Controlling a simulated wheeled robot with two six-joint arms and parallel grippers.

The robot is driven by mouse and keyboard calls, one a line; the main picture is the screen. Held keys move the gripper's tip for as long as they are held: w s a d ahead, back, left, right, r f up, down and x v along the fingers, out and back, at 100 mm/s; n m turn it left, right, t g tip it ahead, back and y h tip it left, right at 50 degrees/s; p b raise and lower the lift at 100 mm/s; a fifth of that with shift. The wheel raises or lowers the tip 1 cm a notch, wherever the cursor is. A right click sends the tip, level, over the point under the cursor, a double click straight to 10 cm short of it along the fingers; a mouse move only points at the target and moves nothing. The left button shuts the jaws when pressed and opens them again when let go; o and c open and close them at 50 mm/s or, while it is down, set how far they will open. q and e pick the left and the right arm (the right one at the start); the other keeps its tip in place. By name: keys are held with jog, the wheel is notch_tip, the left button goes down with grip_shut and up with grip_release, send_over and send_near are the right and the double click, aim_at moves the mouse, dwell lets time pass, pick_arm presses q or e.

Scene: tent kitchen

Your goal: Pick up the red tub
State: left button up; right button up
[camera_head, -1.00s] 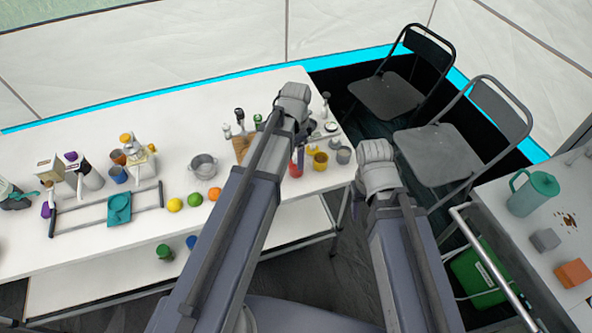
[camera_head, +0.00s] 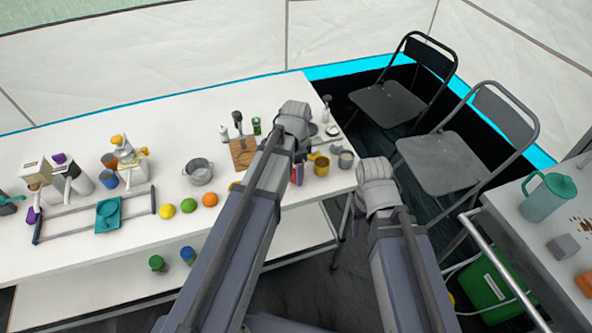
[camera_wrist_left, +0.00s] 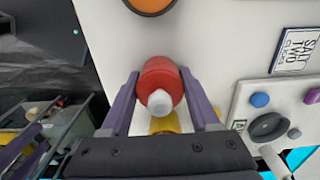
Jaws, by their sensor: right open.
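The red tub (camera_wrist_left: 160,84) with a white cap stands between the two purple fingers of my left gripper (camera_wrist_left: 160,88) in the left wrist view. The fingers lie close along both its sides; whether they press on it I cannot tell. In the head view only a small red part of the tub (camera_head: 294,176) shows beside my left arm, at the right end of the white table (camera_head: 245,107). My right arm is at the right of that table; its fingers are hidden.
A yellow mug (camera_head: 321,166) and a grey mug (camera_head: 346,159) stand close to the right of the tub. A wooden board (camera_head: 243,153) lies to its left. Folding chairs (camera_head: 452,160) stand beyond the table's right end.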

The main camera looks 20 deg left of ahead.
pick_arm(q)
jog(key=c, duration=0.3)
notch_tip(320, 180, up, 9)
jog(key=p, duration=0.9)
jog(key=shift+r, duration=0.1)
jog(key=shift+c, duration=0.2)
